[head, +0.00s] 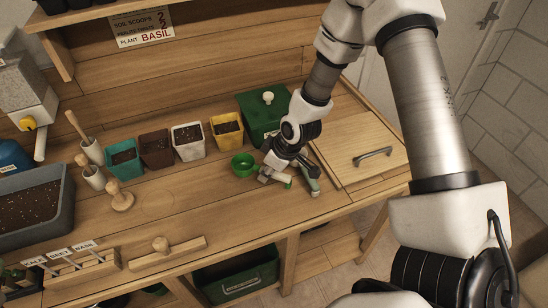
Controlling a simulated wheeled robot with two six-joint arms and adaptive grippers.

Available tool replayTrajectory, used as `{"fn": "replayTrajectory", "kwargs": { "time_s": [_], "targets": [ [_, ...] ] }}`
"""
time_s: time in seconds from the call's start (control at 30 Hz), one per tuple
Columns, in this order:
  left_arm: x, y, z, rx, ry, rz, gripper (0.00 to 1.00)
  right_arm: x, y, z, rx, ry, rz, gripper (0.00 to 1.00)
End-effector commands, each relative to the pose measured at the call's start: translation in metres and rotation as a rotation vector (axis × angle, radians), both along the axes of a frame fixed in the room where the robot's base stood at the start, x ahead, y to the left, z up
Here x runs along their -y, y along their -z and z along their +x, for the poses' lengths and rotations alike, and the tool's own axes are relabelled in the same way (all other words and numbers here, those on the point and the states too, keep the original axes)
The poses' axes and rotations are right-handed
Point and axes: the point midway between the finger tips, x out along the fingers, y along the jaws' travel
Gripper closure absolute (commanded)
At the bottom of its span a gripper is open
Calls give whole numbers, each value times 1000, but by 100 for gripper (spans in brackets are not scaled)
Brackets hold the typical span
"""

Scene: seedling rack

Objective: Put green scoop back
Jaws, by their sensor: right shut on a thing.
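The green scoop (243,161) is at the front right of the wooden bench, its round bowl facing up. My right gripper (288,181) reaches down from the right and is shut on the scoop's handle, with a bit of green showing between the fingers. The gripper hides most of the handle. I cannot tell whether the bowl touches the bench or is just above it. My left gripper is not in view.
A dark green box (257,127) with a pale knob stands behind the gripper. A wooden lid (352,151) with a dark handle lies to the right. Coloured pots (190,151) stand in a row to the left. A soil tub (60,214) is at far left. The front middle bench is mostly clear.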

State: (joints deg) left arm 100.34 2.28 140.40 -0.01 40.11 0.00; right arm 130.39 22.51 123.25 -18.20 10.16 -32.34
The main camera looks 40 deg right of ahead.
Motion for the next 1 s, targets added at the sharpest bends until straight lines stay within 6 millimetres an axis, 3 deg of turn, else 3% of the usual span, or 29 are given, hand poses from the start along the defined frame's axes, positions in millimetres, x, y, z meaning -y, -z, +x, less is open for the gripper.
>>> {"fn": "replayTrajectory", "kwargs": {
  "time_s": [0.03, 0.13, 0.2, 0.37, 0.53, 0.93, 0.97, 1.0],
  "targets": [
    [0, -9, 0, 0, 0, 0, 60, 13, -3, 10, 2, 6, 0, 100],
    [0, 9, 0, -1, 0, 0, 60, 34, 8, 28, 6, 3, -1, 100],
    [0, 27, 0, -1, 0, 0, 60, 40, 14, 34, 6, 1, -2, 100],
    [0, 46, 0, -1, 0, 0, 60, 52, 15, 43, 6, 1, -1, 100],
    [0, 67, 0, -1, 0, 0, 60, 51, 45, 41, 0, -2, -2, 100],
    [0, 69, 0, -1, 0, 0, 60, 51, 47, 41, 1, -1, -1, 100],
    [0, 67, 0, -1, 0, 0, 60, 51, 46, 41, 1, -1, -1, 72],
    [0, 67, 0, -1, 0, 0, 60, 51, 45, 41, 1, -1, -1, 58]
  ]
}}
